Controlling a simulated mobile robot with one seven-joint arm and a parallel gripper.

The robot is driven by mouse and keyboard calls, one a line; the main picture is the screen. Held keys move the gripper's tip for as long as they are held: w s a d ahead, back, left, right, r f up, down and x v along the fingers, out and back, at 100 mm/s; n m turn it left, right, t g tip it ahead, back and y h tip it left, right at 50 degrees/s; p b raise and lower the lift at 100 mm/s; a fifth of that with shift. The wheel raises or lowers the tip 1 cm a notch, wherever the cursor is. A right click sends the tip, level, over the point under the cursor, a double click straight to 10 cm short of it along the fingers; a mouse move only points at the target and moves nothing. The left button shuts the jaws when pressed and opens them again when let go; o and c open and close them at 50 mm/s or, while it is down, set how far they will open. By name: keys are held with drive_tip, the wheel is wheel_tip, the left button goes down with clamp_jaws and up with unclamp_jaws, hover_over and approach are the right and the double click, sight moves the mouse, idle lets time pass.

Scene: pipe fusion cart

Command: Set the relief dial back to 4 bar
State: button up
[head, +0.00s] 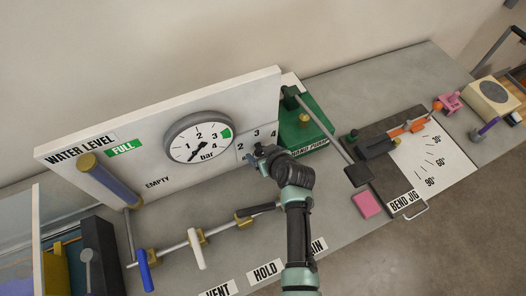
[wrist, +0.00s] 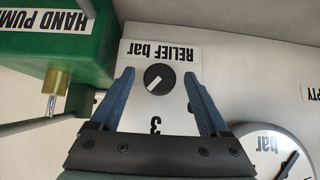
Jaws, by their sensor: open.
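The relief dial (wrist: 159,79) is a small black round knob with a white pointer mark, on a white plate lettered "RELIEF bar". The wrist view shows it upside down. The mark points to the picture's lower left, off to the left of the 3 below the knob. The 2 and 4 are hidden there; the head view shows 2, 3 and 4 on the plate (head: 249,144), while my gripper covers the knob. My gripper (wrist: 159,76) is open, its blue fingers on either side of the knob in the picture, with no visible contact. It also shows in the head view (head: 260,157).
The round pressure gauge (head: 199,138) is left of the plate, its needle pointing lower left. The green hand pump (head: 303,125) with its long lever is close on the right. Valve handles (head: 196,248) stand in front. The bend jig (head: 378,146) is farther right.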

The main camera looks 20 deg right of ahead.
clamp_jaws()
drive_tip(key=m+y+b, duration=0.1)
drive_tip(key=b, duration=0.1)
drive_tip(key=m+y+b, duration=0.1)
drive_tip(key=y+b, duration=0.1)
drive_tip(key=b, duration=0.1)
drive_tip(key=shift+d+f, duration=0.1)
drive_tip(key=shift+d, duration=0.15)
idle(0.4)
unclamp_jaws()
